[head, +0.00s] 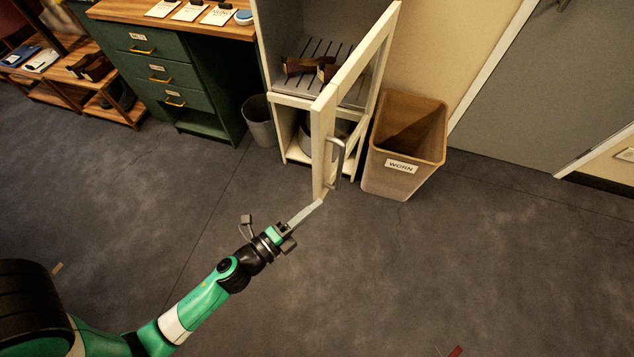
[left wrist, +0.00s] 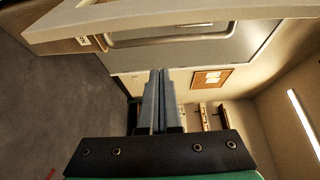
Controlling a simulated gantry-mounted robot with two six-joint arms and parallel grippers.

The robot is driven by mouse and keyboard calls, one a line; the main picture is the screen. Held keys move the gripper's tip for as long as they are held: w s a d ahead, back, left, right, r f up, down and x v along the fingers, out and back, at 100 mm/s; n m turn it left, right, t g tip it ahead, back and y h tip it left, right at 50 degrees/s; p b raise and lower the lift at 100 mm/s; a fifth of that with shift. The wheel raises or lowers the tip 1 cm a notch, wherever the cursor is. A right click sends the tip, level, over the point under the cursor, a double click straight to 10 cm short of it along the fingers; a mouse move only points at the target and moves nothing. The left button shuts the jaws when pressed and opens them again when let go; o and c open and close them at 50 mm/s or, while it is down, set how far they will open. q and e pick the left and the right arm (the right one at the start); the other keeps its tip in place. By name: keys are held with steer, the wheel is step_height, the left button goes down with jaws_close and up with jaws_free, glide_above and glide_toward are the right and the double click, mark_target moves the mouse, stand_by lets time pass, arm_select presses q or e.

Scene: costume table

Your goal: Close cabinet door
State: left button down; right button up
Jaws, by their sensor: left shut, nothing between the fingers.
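The white cabinet (head: 292,98) stands at the top middle of the head view. Its framed glass door (head: 322,130) is wide open and swung out towards me, with a silver handle (head: 336,160) on its right face. My left gripper (head: 318,204) is shut and empty, with its fingertips at the lower front edge of the door; I cannot tell whether they touch. In the left wrist view the shut fingers (left wrist: 158,75) point towards the pale door edge (left wrist: 180,12) and the handle (left wrist: 170,40). My right gripper is not in view.
A tan bin (head: 402,150) labelled WORN stands right of the cabinet. A grey bin (head: 259,122) and a green drawer desk (head: 165,75) stand to the left. Brown shoes (head: 305,66) lie inside the cabinet. The floor (head: 430,265) in front is mostly clear.

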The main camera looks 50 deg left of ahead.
mark_target(317, 185)
arm_select(q)
steer(key=w+a+p, duration=0.1)
steer(key=w+a, duration=0.1)
steer(key=w+a+p, duration=0.1)
steer(key=w, duration=0.2)
steer(key=shift+a+r, duration=0.1)
steer(key=shift+a, duration=0.3)
steer(key=shift+s+a, duration=0.15)
steer(key=shift+a, duration=0.1)
